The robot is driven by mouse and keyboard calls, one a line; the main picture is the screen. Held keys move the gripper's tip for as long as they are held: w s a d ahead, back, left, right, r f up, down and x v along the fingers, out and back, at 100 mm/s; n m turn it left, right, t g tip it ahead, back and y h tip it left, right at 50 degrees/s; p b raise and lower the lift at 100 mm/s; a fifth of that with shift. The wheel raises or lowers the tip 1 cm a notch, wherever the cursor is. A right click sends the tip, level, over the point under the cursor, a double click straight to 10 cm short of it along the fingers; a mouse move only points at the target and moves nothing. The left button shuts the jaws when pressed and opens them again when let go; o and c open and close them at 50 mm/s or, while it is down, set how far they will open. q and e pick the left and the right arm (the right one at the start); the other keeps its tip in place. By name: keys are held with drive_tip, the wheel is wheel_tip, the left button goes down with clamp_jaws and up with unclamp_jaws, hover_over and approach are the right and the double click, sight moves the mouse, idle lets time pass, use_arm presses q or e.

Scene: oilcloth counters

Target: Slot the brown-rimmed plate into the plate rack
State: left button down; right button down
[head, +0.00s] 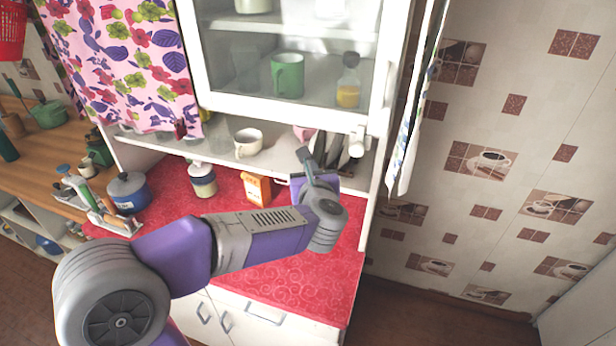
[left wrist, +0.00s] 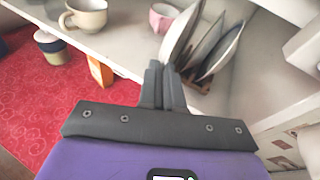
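The plate rack (left wrist: 202,82) stands on the shelf above the red counter, with plates upright and leaning in it in the left wrist view. The leftmost, a pale plate with a thin brownish rim (left wrist: 181,36), meets my left gripper (left wrist: 161,68) at its near lower edge. The fingers are close together and look shut on that edge. In the head view my left gripper (head: 306,160) reaches up to the shelf in front of the rack, and the plates show as dark edges (head: 334,150). The fingers hide part of the rack. My right gripper is not in view.
A cream cup (head: 248,142) and a pink cup (left wrist: 163,17) stand left of the rack. An orange box (head: 257,189), a jar (head: 202,180) and a blue pot (head: 127,192) are on the red counter. A glass-front cabinet (head: 290,112) hangs above.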

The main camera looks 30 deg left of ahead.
use_arm(q)
drive_tip(key=shift+w+a+f+b, duration=0.1)
drive_tip(key=shift+w+a+b, duration=0.15)
drive_tip(key=shift+w, duration=0.8)
drive_tip(key=shift+w+a+f+b, duration=0.1)
drive_tip(key=shift+w+a+b, duration=0.15)
drive_tip(key=shift+w, duration=0.85)
drive_tip(key=shift+w+a+f+b, duration=0.1)
drive_tip(key=shift+w+a+b, duration=0.15)
drive_tip(key=shift+w, duration=0.8)
drive_tip(key=shift+f+b, duration=0.6)
drive_tip(key=shift+b, duration=0.25)
drive_tip(key=c, duration=1.2)
unclamp_jaws()
drive_tip(key=shift+c, duration=0.2)
drive_tip(key=v, duration=0.7)
drive_tip(key=shift+s, duration=0.25)
